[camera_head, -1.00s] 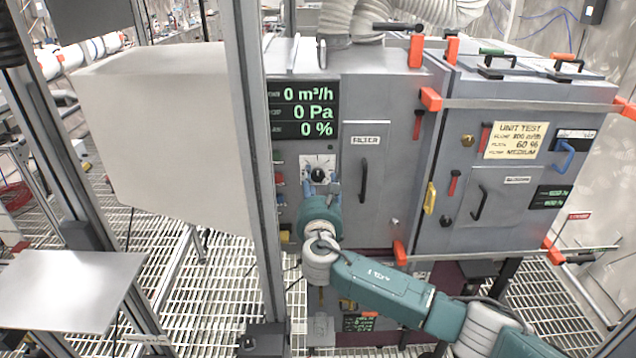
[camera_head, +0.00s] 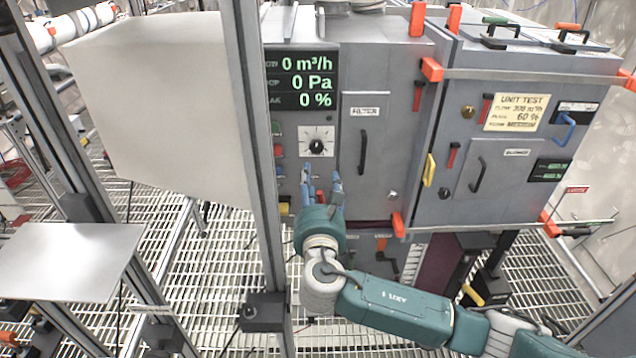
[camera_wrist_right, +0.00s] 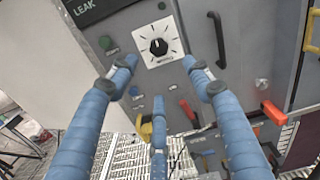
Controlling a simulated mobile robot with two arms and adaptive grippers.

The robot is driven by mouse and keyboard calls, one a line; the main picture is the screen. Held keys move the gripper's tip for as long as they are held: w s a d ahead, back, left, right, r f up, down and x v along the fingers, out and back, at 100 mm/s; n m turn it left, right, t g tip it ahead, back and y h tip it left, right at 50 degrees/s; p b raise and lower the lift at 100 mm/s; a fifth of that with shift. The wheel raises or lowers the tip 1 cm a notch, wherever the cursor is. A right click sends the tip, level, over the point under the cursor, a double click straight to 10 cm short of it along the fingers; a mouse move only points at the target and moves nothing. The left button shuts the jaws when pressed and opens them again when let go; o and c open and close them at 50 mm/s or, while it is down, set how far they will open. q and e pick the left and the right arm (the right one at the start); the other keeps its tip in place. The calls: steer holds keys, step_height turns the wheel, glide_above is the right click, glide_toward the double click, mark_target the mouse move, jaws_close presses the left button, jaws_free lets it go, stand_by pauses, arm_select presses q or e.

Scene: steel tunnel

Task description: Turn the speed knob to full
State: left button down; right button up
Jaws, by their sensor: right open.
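The speed knob (camera_head: 317,147) is a black round knob on a white square dial plate on the grey cabinet front, below the display. In the right wrist view the knob (camera_wrist_right: 158,47) shows whole, with tick marks around it. Its exact pointer setting is hard to read. My right gripper (camera_head: 321,178) is open and empty, just below and in front of the dial. In the wrist view its blue fingers (camera_wrist_right: 160,78) are spread, two at the sides and one lower in the middle, apart from the knob. My left gripper is not in view.
The display (camera_head: 302,80) reads 0 m³/h, 0 Pa and 0 %. A filter door handle (camera_head: 363,151) stands right of the dial. A metal upright (camera_head: 250,150) runs just left of the controls. A green button (camera_wrist_right: 106,42) sits left of the dial.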

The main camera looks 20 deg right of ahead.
mark_target(317, 150)
steer(key=shift+n, duration=0.8)
steer(key=p+x, duration=0.4)
steer(key=x, duration=0.9)
steer(key=shift+w+d+f, duration=0.1)
steer(key=shift+w+f, duration=0.05)
steer(key=shift+w, duration=0.15)
steer(key=shift+s+f, duration=0.1)
steer(key=c, duration=1.2)
